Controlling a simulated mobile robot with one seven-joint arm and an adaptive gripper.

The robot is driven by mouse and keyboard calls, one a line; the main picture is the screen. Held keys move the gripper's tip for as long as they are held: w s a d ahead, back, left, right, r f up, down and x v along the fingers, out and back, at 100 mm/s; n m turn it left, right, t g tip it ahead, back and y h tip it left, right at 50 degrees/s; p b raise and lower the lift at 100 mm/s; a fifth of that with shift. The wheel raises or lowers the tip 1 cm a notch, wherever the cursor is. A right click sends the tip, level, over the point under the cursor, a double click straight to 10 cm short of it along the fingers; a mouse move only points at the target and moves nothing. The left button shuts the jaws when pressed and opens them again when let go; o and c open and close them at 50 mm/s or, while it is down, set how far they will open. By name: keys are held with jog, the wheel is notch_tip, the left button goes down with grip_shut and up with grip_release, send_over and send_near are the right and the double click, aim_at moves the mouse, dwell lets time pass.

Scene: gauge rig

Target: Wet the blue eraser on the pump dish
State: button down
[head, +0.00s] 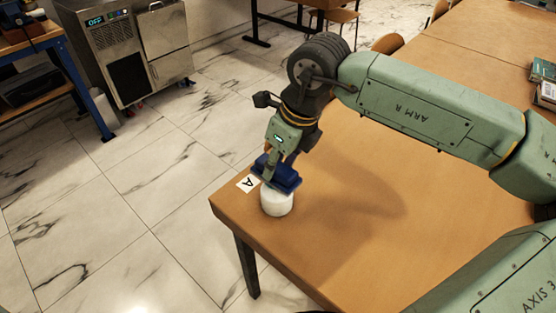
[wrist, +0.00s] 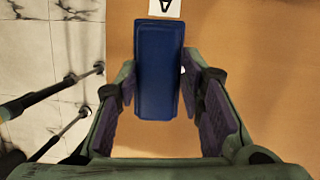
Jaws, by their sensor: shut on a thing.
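The blue eraser (head: 284,174) is a dark blue block in my gripper (head: 277,168), right over the pump dish (head: 277,203). In the wrist view the eraser (wrist: 158,70) stretches forward between the two fingers of my gripper (wrist: 159,82), which are shut on its sides. The pump dish is a white round pot on the table near its left corner. The eraser hides the dish's top in the head view, so I cannot tell whether they touch. In the wrist view the dish is almost wholly hidden beneath the eraser.
A white card marked A (head: 248,183) lies beside the dish at the edge of the orange-brown table (head: 330,240). The table's left edge drops to the marble floor (head: 130,190). Books (head: 543,80) lie far right. The middle of the table is clear.

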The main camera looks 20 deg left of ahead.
jog(key=shift+f+b, duration=0.3)
jog(key=shift+b, duration=0.05)
dwell(0.7)
jog(key=shift+r+p, duration=1.7)
jog(key=shift+r, duration=1.85)
